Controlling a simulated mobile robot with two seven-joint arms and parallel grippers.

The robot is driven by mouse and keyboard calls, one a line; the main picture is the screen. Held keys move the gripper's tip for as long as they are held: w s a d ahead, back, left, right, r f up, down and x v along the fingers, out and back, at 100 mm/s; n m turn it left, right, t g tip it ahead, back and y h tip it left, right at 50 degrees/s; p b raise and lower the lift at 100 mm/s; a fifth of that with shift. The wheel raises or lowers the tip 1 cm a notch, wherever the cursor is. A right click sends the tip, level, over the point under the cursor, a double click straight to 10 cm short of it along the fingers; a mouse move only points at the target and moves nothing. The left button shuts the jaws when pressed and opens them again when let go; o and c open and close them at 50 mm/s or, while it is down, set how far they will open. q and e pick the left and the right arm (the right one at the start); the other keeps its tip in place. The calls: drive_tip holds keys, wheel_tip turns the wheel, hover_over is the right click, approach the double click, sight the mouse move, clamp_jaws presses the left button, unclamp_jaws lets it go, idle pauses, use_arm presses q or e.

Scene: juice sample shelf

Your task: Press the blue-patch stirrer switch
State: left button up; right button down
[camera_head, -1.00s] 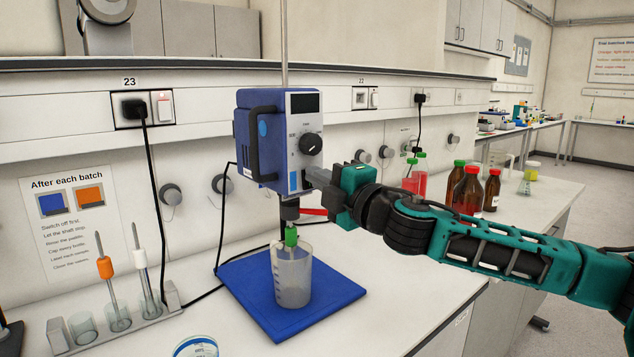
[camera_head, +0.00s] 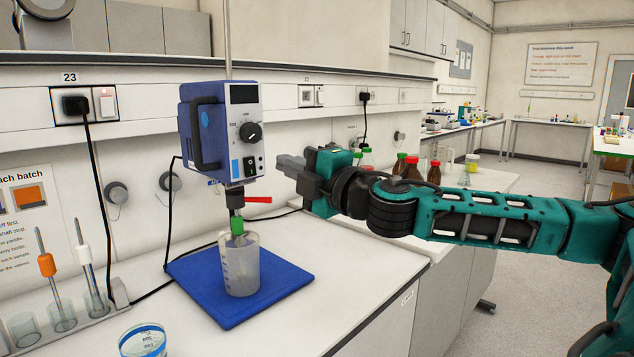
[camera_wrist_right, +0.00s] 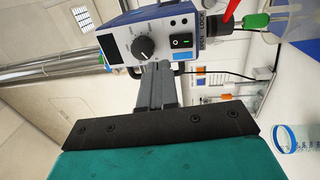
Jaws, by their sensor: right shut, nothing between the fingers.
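The overhead stirrer (camera_head: 198,140) is a blue and grey unit with a dark display and a black knob. Its black rocker switch (camera_head: 250,167) sits low on the front, beside a blue patch (camera_head: 235,168). My right gripper (camera_head: 282,163) is shut and empty, to the right of the stirrer's front and apart from the switch. In the wrist view its closed fingers (camera_wrist_right: 157,84) point toward the stirrer face, near the knob. My left gripper is out of view.
A beaker (camera_head: 240,270) with a green-topped shaft stands on the blue base plate (camera_head: 205,295) under the stirrer. A red lever (camera_head: 258,200) sticks out above it. A rack with paddles (camera_head: 95,300) is at left. Brown bottles (camera_head: 412,168) stand behind my right arm.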

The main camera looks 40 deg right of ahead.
use_arm(q)
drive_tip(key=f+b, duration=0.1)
drive_tip(key=b, duration=0.1)
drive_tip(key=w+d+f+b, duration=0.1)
drive_tip(key=b, duration=0.1)
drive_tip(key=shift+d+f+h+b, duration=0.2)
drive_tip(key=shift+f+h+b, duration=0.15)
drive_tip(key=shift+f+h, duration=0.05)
use_arm(e)
drive_tip(key=s, duration=0.5)
drive_tip(key=shift+s+d+r, duration=0.1)
drive_tip(key=shift+s+r, duration=0.25)
drive_tip(key=shift+s, duration=0.05)
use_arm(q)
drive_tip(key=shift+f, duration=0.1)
use_arm(e)
drive_tip(key=shift+s, duration=0.1)
